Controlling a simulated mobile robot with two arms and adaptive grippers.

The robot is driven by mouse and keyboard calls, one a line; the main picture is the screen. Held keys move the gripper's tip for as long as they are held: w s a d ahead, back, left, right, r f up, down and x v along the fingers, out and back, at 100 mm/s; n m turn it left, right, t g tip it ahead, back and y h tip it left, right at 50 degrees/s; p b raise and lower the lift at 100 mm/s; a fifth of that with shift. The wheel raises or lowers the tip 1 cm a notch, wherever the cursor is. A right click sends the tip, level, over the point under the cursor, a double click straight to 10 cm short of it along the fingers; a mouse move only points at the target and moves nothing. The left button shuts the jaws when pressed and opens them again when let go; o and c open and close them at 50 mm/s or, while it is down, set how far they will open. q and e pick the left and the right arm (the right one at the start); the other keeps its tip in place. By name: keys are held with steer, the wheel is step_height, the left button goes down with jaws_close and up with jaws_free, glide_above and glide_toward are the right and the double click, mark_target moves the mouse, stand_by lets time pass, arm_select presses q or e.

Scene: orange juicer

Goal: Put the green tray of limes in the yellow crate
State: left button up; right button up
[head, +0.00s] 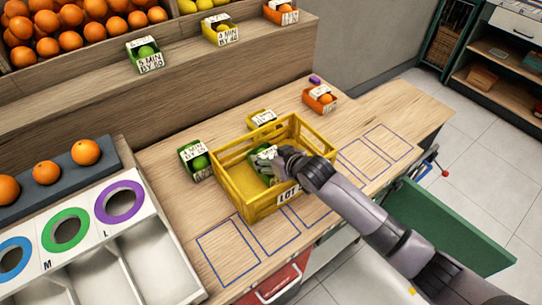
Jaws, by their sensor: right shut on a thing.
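The yellow crate (232,189) stands on the wooden counter. My right gripper (268,156) reaches into it from the right and is shut on a green tray of limes (257,170). That tray is inside the crate's outline, partly hidden by the gripper; whether it touches the crate floor I cannot tell. A second green tray of limes (196,162) stands on the counter just left of the crate. A third green tray (147,55) is on the raised shelf. My left gripper is not in view.
A yellow tray (263,118) is just behind the crate, and an orange tray (320,100) stands further right. Blue outlined rectangles (228,253) mark bare counter in front. A sorting board with coloured rings (120,202) is at left. A green panel (440,225) lies beyond the right edge.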

steer(key=o, duration=1.3)
steer(key=shift+d+r, duration=0.1)
steer(key=shift+r, duration=0.1)
steer(key=v, duration=1.1)
steer(key=shift+s+d+r+b, duration=0.1)
steer(key=shift+s+r+b, duration=0.1)
steer(key=shift+s+b, duration=0.15)
